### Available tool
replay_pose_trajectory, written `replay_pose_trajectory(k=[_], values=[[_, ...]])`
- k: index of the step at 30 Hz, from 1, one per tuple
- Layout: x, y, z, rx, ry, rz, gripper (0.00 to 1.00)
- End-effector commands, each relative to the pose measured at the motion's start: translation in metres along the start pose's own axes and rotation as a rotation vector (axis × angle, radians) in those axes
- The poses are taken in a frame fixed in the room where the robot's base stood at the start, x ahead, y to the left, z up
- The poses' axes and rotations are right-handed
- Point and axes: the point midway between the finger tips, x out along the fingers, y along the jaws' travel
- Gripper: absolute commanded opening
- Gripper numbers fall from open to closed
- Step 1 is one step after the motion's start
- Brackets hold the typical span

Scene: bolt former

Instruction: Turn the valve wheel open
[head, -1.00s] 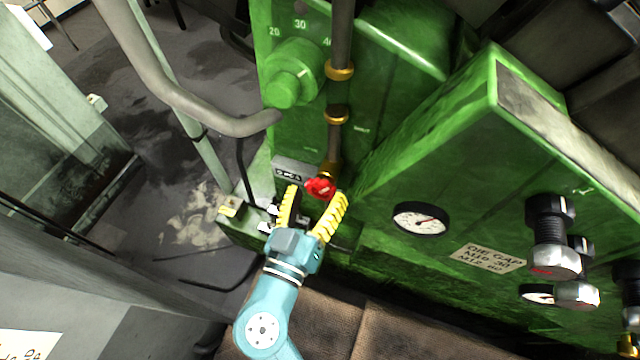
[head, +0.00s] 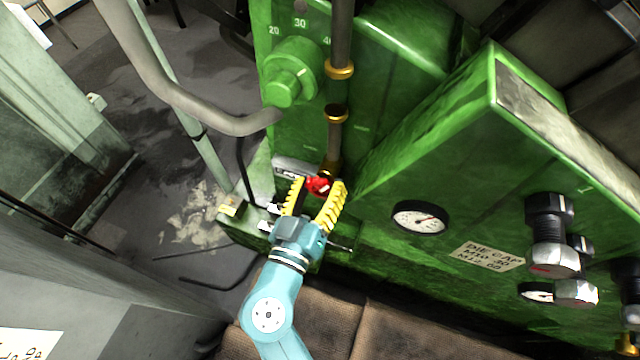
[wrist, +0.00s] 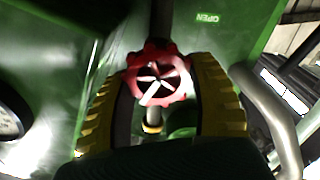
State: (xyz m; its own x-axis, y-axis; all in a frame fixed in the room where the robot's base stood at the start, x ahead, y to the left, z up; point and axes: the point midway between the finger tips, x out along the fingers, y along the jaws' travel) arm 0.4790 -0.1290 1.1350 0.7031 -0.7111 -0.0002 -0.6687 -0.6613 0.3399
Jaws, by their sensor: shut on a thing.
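The red valve wheel (head: 318,186) sits low on the vertical pipe at the front of the green machine. In the wrist view the wheel (wrist: 158,78) shows its lobed rim and spokes, with a brass fitting just below. My gripper (head: 320,188) has its yellow ribbed fingers on both sides of the wheel, shut on it. In the wrist view one finger (wrist: 212,95) is right of the wheel and the other (wrist: 100,118) is left of it. The exact contact with the rim is hard to see there.
The pipe (head: 340,70) with brass collars rises above the wheel. A green knob (head: 290,80) and a grey bent rail (head: 190,108) stand to the left. A gauge (head: 420,217) is on the panel to the right. An OPEN label (wrist: 207,18) shows in the wrist view.

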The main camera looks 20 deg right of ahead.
Motion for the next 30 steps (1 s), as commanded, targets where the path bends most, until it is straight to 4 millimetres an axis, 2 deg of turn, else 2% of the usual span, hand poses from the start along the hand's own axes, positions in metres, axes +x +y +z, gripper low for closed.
replay_pose_trajectory(k=[8, 30], values=[[-0.0002, -0.0008, -0.0006, -0.153, 0.001, 0.0, 0.23], [0.0, -0.0032, -0.0007, -0.847, 0.0, 0.0, 0.23]])
